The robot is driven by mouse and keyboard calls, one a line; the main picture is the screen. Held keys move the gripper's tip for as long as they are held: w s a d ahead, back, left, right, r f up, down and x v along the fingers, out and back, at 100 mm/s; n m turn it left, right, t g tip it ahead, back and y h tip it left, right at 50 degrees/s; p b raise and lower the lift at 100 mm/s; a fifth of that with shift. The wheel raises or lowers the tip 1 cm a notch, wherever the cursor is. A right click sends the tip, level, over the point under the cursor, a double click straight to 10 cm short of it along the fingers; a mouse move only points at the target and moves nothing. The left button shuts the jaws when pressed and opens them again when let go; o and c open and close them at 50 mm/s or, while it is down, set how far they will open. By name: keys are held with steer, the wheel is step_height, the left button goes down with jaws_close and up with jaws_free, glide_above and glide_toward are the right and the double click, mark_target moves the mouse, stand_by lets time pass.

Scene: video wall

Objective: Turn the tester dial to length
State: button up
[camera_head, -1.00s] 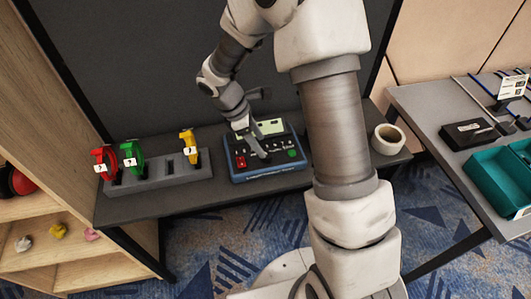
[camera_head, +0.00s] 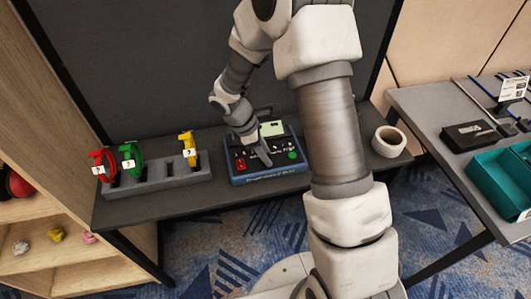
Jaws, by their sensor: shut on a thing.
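The tester (camera_head: 268,177) is a blue-edged box with a dark face on the dark shelf table, in the middle of the head view. It has a pale screen (camera_head: 272,130), a red button (camera_head: 240,164) and a green button (camera_head: 292,155). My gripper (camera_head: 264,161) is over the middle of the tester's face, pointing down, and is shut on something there. The dial is hidden by the fingers, so its setting cannot be read.
A grey rack (camera_head: 160,180) left of the tester holds red (camera_head: 102,160), green (camera_head: 132,157) and yellow (camera_head: 188,146) tagged items. A tape roll (camera_head: 388,141) lies to the right. A side table carries a teal bin (camera_head: 500,190) and a black box (camera_head: 470,132).

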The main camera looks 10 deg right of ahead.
jaws_close()
steer(key=shift+m, duration=0.3)
steer(key=m+g+p, duration=0.1)
steer(key=m, duration=0.1)
steer(key=shift+w+r+m+y, duration=0.1)
steer(key=shift+m+y, duration=0.2)
steer(key=shift+m, duration=0.1)
steer(key=m+g+p, duration=0.1)
steer(key=m, duration=0.2)
steer(key=shift+w+d+m+y, duration=0.1)
steer(key=shift+m+y, duration=0.2)
steer(key=shift+y, duration=0.1)
steer(key=m+g+y, duration=0.1)
steer(key=m, duration=0.2)
steer(key=shift+d+m, duration=0.1)
steer(key=shift+m, duration=0.2)
steer(key=shift+w+m+g+y+p, duration=0.1)
steer(key=shift+m+g+y+p, duration=0.45)
steer(key=shift+m, duration=1.05)
steer(key=shift+t+y, duration=0.25)
